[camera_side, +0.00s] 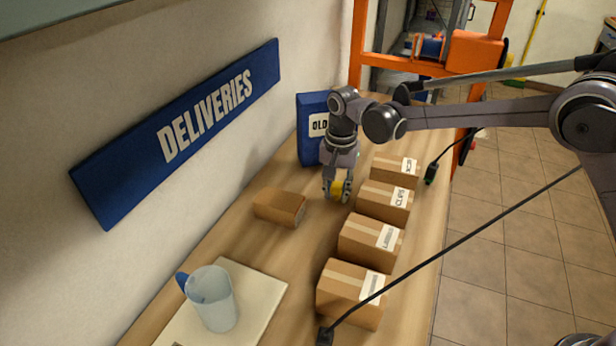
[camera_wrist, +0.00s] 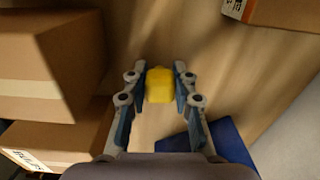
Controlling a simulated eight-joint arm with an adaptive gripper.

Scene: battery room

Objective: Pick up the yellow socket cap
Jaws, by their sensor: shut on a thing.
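The yellow socket cap (camera_wrist: 160,86) is between the fingertips of my gripper (camera_wrist: 160,80) in the wrist view. The gripper is shut on it, with a finger on each side.
Several labelled cardboard boxes (camera_side: 358,243) line the right side of the bench (camera_side: 235,238). A small brown box (camera_side: 280,206) stands to the left of my gripper. A blue bin (camera_side: 312,140) is behind it. A mug (camera_side: 213,298) stands on a pale board (camera_side: 262,287) at the front.

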